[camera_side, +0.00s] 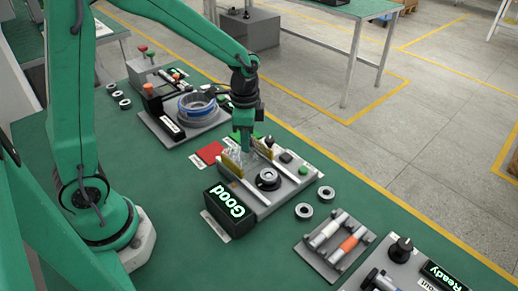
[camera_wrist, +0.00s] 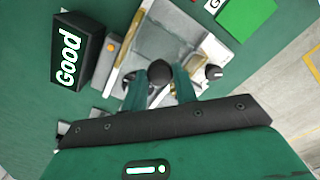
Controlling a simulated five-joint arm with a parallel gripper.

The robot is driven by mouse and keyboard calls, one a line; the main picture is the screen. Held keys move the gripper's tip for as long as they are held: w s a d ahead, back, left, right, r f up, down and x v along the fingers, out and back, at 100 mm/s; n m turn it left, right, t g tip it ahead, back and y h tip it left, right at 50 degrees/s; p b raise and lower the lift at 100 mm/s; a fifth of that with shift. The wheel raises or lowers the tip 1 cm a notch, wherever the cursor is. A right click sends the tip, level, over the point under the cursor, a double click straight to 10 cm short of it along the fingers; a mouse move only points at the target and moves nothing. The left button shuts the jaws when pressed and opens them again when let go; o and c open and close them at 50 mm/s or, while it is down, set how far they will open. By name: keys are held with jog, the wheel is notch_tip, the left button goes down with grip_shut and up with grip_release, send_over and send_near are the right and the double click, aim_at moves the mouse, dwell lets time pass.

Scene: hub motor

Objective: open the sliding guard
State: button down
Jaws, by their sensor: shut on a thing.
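The sliding guard (camera_side: 248,157), clear with yellowish edges, is on the grey fixture (camera_side: 279,191) in the middle of the side view. It also shows partly in the wrist view (camera_wrist: 176,28). My gripper (camera_side: 243,148) points down at the guard. In the wrist view my gripper (camera_wrist: 161,78) has its fingers on either side of a dark round knob (camera_wrist: 160,70), closed on it. The fingers hide part of the guard. A dark round hub part (camera_side: 268,178) sits uncovered on the fixture, nearer the side camera than the guard.
A lit "Good" display (camera_side: 228,208) stands beside the fixture; it shows in the wrist view too (camera_wrist: 78,52). A red pad (camera_side: 209,152), loose rings (camera_side: 304,210) and a tray of cylinders (camera_side: 335,243) lie nearby. A station with a blue ring (camera_side: 198,104) stands behind.

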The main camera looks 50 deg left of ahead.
jog(key=c, duration=1.1)
grip_release()
jog(key=shift+r, duration=3.95)
